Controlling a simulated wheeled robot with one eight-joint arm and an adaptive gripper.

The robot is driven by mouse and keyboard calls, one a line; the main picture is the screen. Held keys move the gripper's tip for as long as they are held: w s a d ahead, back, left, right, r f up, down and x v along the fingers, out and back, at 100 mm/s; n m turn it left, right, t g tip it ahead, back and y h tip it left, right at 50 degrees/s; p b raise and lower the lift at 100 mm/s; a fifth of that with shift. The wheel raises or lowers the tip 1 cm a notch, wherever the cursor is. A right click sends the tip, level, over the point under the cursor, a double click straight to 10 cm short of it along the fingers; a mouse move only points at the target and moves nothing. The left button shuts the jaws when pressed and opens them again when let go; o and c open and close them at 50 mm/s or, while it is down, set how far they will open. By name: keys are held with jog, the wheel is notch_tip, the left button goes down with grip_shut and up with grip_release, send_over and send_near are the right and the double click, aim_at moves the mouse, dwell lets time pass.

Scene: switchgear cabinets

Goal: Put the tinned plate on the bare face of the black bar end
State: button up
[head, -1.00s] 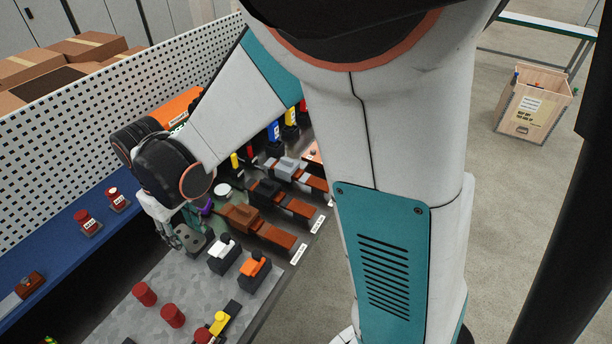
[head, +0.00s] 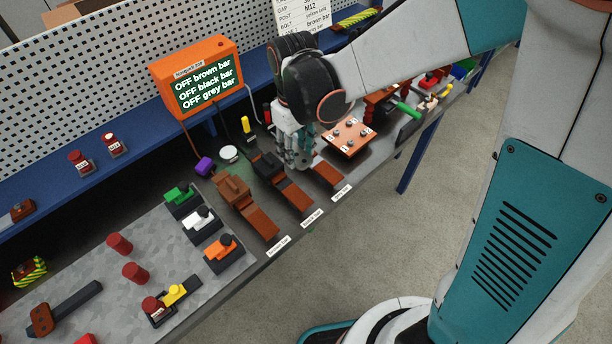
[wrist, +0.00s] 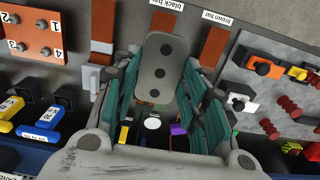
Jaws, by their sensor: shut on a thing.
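My gripper (wrist: 160,105) is shut on the tinned plate (wrist: 160,50), a grey rounded plate with three dark holes in a row. In the head view my gripper (head: 293,150) hangs over the bench near the gray bar, and the plate (head: 305,160) is small at the fingertips. The black bar's copper end (head: 297,198) lies left of the gripper in the head view, by its label (head: 312,217). In the wrist view that copper end (wrist: 164,20) shows beyond the plate's top edge, partly hidden by the plate. I cannot tell their height gap.
The brown bar (head: 260,222) lies left of the black bar, and the gray bar (head: 329,175) right of it. A copper board with numbered studs (head: 348,136) stands close to the gripper. A lit screen (head: 200,82) reads OFF for all three bars. Coloured switches (head: 200,220) are at left.

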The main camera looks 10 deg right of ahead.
aim_at(298, 197)
notch_tip(298, 197, down, 18)
jog(key=b, duration=1.1)
jog(key=shift+a+f, duration=0.1)
jog(key=shift+f+b, duration=0.2)
jog(key=shift+b, duration=0.1)
jog(key=o, duration=1.3)
jog(key=shift+o, duration=0.2)
jog(key=shift+r, duration=0.15)
notch_tip(298, 197, up, 12)
jog(key=p, duration=0.3)
